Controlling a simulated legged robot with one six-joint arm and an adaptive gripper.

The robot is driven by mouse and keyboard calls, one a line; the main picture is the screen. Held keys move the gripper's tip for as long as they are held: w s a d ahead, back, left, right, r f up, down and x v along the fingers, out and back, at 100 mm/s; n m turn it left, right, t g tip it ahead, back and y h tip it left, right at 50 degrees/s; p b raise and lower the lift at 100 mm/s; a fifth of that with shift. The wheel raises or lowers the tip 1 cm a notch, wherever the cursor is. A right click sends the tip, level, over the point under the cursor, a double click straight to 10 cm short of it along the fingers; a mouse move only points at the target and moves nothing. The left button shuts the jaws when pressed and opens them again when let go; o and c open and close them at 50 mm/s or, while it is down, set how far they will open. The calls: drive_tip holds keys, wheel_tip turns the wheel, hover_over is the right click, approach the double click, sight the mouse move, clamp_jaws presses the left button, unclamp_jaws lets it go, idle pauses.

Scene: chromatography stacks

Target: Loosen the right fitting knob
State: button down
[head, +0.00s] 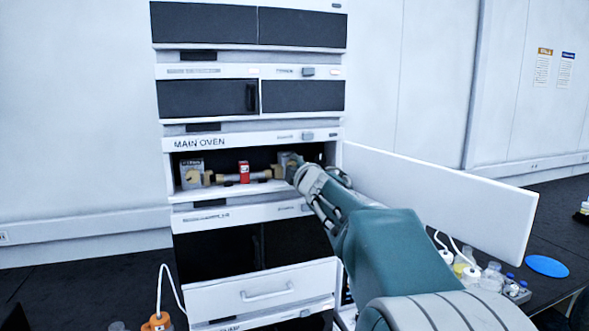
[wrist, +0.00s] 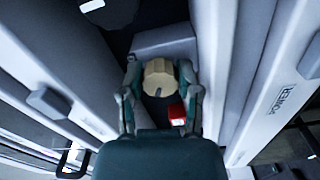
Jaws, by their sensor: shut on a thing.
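The right fitting knob (wrist: 158,78) is beige and round with a dark mark on its rim. In the wrist view it sits between the two fingers of my gripper (wrist: 160,70), which is shut on it. In the head view my gripper (head: 291,168) reaches into the open main oven (head: 254,137) at its right side and hides most of the right fitting. A pale column with a red label (head: 244,171) lies across the oven. The left fitting knob (head: 192,179) is at the column's left end.
The oven's white door (head: 440,200) stands open to the right, beside my arm. Bottles (head: 490,274) and a blue disc (head: 547,266) are on the dark bench at right. An orange-capped bottle (head: 157,321) with a tube is at lower left.

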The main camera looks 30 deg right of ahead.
drive_tip(key=n, duration=0.5)
drive_tip(key=shift+f+n, duration=0.2)
drive_tip(key=shift+n, duration=0.1)
drive_tip(key=n, duration=0.4)
drive_tip(key=shift+n, duration=0.4)
drive_tip(key=shift+f, duration=0.1)
drive_tip(key=shift+c, duration=1.5)
unclamp_jaws()
drive_tip(key=shift+a, duration=0.1)
drive_tip(key=shift+r, duration=0.25)
